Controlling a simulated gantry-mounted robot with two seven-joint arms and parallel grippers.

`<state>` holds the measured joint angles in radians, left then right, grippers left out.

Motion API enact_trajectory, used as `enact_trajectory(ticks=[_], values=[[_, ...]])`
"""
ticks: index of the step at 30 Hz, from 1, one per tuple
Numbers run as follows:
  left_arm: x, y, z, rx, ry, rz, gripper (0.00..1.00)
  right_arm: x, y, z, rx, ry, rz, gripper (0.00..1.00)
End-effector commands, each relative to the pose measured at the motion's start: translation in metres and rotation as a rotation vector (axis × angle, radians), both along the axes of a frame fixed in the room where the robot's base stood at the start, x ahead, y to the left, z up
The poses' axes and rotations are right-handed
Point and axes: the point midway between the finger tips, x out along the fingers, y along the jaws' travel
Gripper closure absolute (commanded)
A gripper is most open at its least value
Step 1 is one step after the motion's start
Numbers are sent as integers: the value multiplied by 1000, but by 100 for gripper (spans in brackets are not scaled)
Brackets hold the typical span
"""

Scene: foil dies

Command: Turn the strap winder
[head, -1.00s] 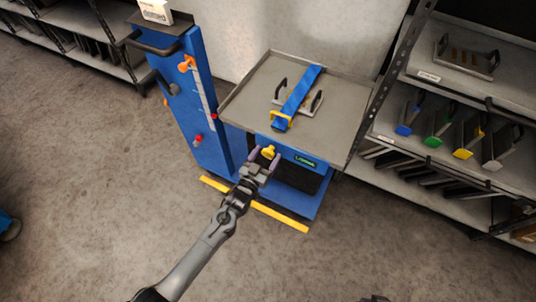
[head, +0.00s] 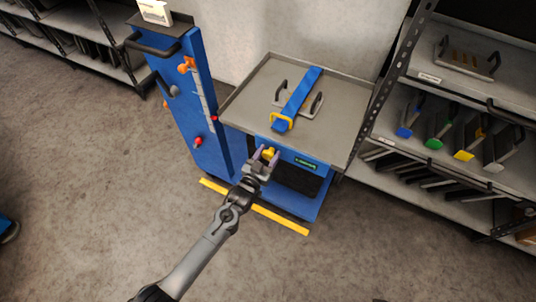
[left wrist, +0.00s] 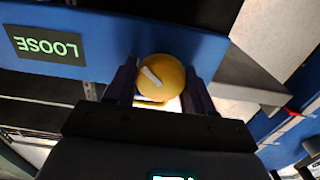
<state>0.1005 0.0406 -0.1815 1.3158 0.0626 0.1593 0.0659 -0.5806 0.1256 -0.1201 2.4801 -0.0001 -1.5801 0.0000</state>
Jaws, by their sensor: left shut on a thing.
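The strap winder is a round yellow knob (left wrist: 162,78) with a white mark, on the blue front of the cart. It also shows in the head view (head: 269,152), below the yellow buckle. My left gripper (head: 265,155) is shut on the knob, one finger on each side of it in the left wrist view (left wrist: 160,88). A blue strap (head: 299,95) runs over a grey plate with two black handles (head: 316,103) on the cart's tray. A small display (left wrist: 48,45) beside the knob reads LOOSE, upside down in the left wrist view. My right gripper is out of view.
The grey tray (head: 342,117) has a raised rim. A blue post (head: 181,112) with a black handle stands left of the cart. Shelves (head: 464,194) with colored-handled plates stand at the right. A yellow floor strip (head: 281,220) lies in front; the floor is open.

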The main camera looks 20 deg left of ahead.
Motion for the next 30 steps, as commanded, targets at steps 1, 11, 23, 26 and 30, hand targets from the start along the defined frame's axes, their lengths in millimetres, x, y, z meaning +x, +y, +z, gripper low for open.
enact_trajectory(ticks=[1,11,23,26,30], values=[[0,0,0,5,-1,-1,78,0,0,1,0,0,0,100],[0,-1,2,137,-15,-2,78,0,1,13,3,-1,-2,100],[0,-2,1,427,-49,-1,78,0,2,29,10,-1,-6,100],[0,-2,1,487,-56,-2,78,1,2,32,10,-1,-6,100],[0,-3,0,548,-62,-1,78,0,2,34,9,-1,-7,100]])
